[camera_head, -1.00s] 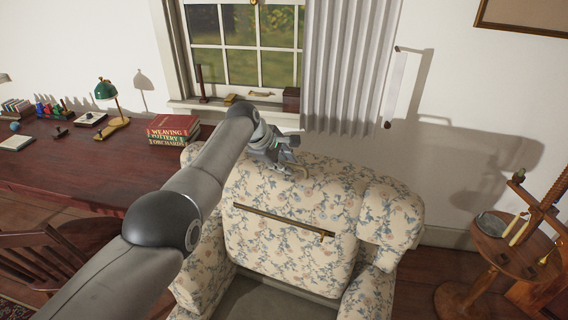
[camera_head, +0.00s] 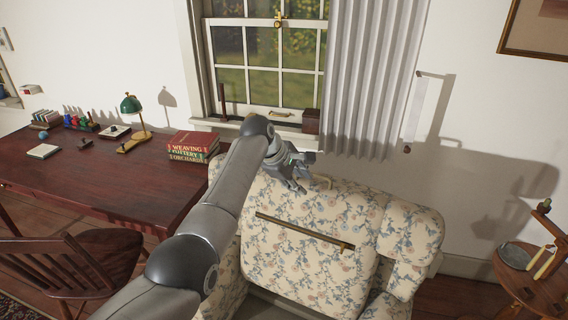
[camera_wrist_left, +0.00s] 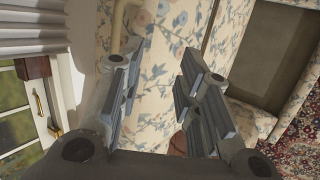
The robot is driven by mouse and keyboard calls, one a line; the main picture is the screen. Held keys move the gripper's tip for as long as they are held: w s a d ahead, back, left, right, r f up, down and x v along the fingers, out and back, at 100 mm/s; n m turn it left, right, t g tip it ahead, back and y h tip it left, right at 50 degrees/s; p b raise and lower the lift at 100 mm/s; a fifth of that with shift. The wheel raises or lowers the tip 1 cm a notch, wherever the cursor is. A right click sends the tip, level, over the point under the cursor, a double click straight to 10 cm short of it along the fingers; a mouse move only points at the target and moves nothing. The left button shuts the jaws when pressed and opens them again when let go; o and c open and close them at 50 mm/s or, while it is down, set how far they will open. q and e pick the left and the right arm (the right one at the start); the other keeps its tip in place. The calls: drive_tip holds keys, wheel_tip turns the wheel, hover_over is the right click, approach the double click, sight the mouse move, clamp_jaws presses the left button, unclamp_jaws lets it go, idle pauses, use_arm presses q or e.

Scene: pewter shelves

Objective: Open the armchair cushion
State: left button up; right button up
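The armchair cushion (camera_head: 300,270) is the floral back of the armchair (camera_head: 415,240). A dark slanted zip-like strip (camera_head: 295,230) crosses it, with a small brass piece (camera_head: 346,246) at its right end. Nothing shows between the fingers. My right gripper is out of view.
A dark red desk (camera_head: 85,185) with a pile of books (camera_head: 190,147) and a green lamp (camera_head: 131,105) is at left. The window and curtain (camera_head: 365,75) are behind the chair. A round wooden stand (camera_head: 530,285) is at right.

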use_arm(q)
drive_tip(key=v, duration=0.9)
drive_tip(key=shift+a, duration=0.1)
